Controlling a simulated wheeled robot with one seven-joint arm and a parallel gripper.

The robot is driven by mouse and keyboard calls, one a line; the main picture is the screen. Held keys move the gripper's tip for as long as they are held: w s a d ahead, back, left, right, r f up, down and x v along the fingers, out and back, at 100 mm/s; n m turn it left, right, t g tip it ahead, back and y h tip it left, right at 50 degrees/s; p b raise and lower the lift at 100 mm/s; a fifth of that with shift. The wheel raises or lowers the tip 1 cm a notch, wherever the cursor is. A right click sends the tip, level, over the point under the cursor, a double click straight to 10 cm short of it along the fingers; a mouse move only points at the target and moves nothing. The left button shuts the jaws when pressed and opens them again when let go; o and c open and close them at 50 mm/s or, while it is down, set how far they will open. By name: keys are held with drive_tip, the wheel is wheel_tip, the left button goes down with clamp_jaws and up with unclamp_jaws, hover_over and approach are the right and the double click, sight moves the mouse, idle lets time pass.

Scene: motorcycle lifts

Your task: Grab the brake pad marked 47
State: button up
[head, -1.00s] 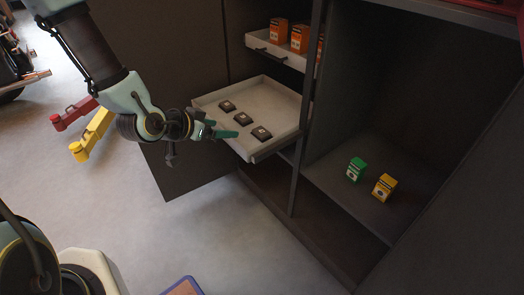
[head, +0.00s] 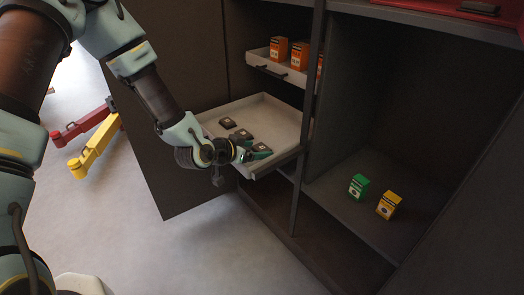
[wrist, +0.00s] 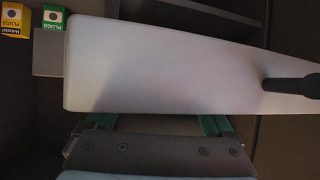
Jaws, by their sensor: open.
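Three small dark brake pads lie in a row in the pulled-out pale tray (head: 275,112): a far one (head: 227,123), a middle one (head: 241,135) and a near one (head: 261,149). Their markings are too small to read, so I cannot tell which is 47. My gripper (head: 254,154) is open at the near side of the tray, close to the near pad and partly covering it. I cannot tell whether it touches. In the wrist view the two green fingers (wrist: 158,125) stand apart, with no pad visible between them.
A smaller drawer (head: 275,68) above holds orange boxes (head: 279,49). A green box (head: 358,186) and a yellow box (head: 388,205) stand on the right shelf. A pale panel with a dark handle (wrist: 290,84) spans the wrist view. The cabinet door (head: 165,120) stands open at left.

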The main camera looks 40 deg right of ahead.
drive_tip(key=shift+w+d+f, duration=0.1)
drive_tip(key=shift+d+f, duration=0.05)
drive_tip(key=shift+d, duration=0.15)
drive_tip(key=shift+c, duration=0.2)
drive_tip(key=c, duration=1.1)
